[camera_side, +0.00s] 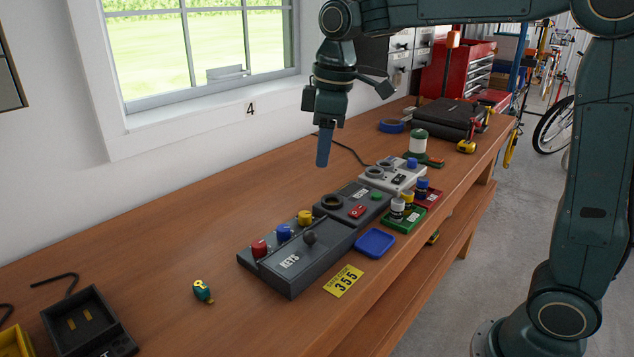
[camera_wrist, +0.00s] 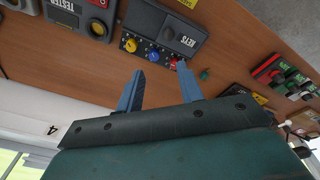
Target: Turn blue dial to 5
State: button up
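A dark grey box (camera_side: 318,262) on the bench carries a red dial (camera_side: 259,248), a blue dial (camera_side: 283,232) and a yellow dial (camera_side: 305,217) in a row. In the wrist view the blue dial (camera_wrist: 154,54) sits between the yellow dial (camera_wrist: 131,46) and the red dial (camera_wrist: 173,62). The blue dial's markings are too small to read. My gripper (camera_side: 322,164) hangs above the bench, behind the box and apart from it. In the wrist view my gripper (camera_wrist: 160,68) is open, with two blue fingers spread and nothing between them.
A second dark box (camera_side: 352,203) and a light grey box (camera_side: 393,177) stand behind the dial box. A blue tray (camera_side: 375,243) and a yellow card (camera_side: 343,281) lie along its right side. The bench's window side is mostly clear.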

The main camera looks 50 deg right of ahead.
aim_at(283, 227)
jog(key=w+a+f+n+g, duration=0.1)
jog(key=w+f+n+g, duration=0.1)
jog(key=w+f, duration=0.4)
jog(key=shift+w+a+f+n, duration=0.25)
jog(key=shift+w+n, duration=0.55)
jog(key=shift+w, duration=1.25)
jog(key=f, duration=1.3)
jog(key=shift+s+a+f, duration=0.2)
jog(key=shift+s+f, duration=0.05)
jog(key=shift+f, duration=0.05)
jog(key=c, duration=0.7)
